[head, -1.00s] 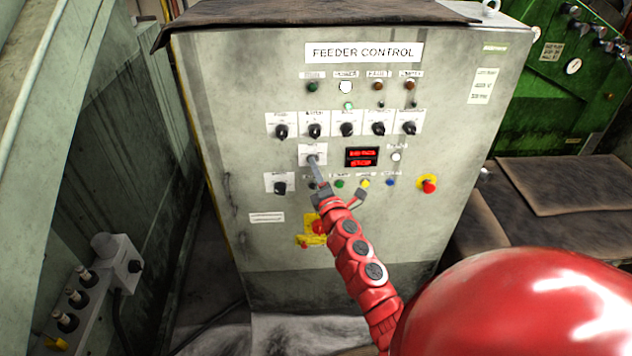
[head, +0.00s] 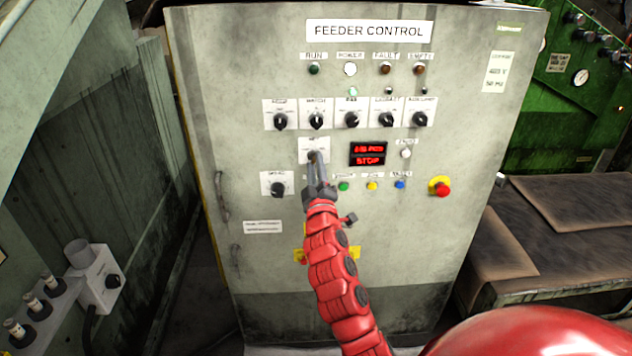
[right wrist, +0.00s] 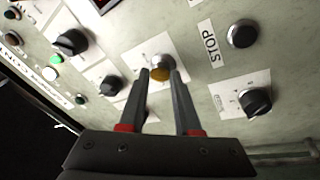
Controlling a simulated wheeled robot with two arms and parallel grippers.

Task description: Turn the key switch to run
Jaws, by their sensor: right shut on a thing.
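The key switch (right wrist: 161,68) is a brass-coloured piece on a white plate in the right wrist view. Its plate (head: 313,144) shows in the head view below the row of black knobs, left of the red display (head: 368,154), which reads STOP on its lower line. My right gripper (head: 316,158) has its two long grey fingers at the key switch, one on each side, shut on it. The fingertips also show in the right wrist view (right wrist: 160,76). The fingers hide part of the switch in the head view, and its marked position cannot be read. My left gripper is not in view.
Several black knobs (head: 352,119) stand above the key switch. A speed knob (head: 278,189) is lower left. Coloured buttons (head: 372,185) and a red emergency stop (head: 441,188) are to the right. A grey switch box (head: 98,278) stands at far left.

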